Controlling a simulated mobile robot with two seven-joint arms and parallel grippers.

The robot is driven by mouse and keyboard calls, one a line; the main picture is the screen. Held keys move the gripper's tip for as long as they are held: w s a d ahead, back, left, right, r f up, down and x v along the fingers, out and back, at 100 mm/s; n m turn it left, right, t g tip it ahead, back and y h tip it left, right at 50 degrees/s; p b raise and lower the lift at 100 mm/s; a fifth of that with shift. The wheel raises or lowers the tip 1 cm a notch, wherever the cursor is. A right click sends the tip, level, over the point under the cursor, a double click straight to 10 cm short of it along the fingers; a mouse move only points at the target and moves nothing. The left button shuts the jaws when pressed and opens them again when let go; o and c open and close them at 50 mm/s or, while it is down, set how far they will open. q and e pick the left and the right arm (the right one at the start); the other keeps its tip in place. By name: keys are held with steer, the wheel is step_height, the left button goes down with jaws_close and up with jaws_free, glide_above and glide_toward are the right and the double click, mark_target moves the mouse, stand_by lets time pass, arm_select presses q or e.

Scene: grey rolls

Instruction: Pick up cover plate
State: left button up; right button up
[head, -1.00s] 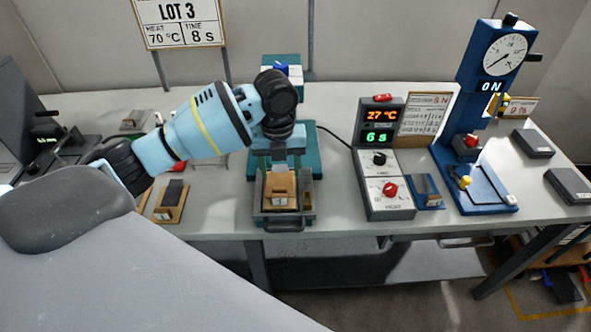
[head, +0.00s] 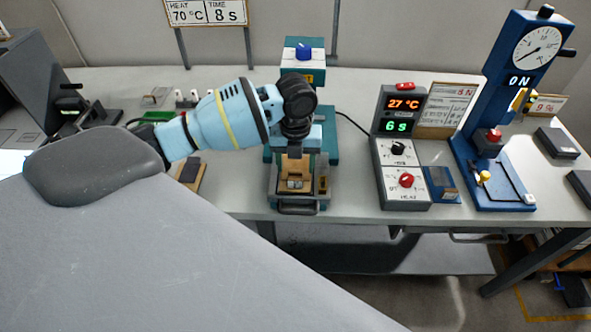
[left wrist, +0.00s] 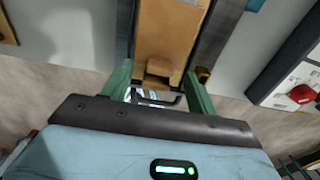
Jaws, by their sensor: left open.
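A tan wooden-looking plate with a small raised block (head: 294,167), which I take to be the cover plate, lies in the grey tray (head: 298,203) of the teal press. It also shows large in the left wrist view (left wrist: 167,35), with its block at the near end. My left gripper (left wrist: 158,72) is open above the tray, its green fingers to either side of the block. I cannot tell whether they touch it. In the head view my wrist hides most of the fingers. My right gripper is not in view.
A control box (head: 403,172) showing 27 °C and 6 s stands right of the press, with a small blue holder (head: 441,184) beside it. A blue dial press (head: 515,100) stands farther right. Left of my gripper lies a wooden block with a dark top (head: 190,172).

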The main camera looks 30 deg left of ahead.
arm_select(q)
steer(key=shift+f, duration=1.2)
steer(key=c, duration=1.1)
steer(key=shift+o, duration=0.2)
steer(key=shift+r, duration=0.2)
steer(key=shift+r, duration=0.25)
step_height(320, 180, up, 3)
steer(key=shift+s+f, duration=0.1)
steer(key=shift+s, duration=0.05)
steer(key=s+d+r, duration=0.1)
steer(key=s+d, duration=0.7)
steer(key=s, duration=0.5)
steer(key=shift+s+d+r+p, duration=0.15)
steer(key=shift+d+p, duration=0.1)
steer(key=shift+p, duration=0.15)
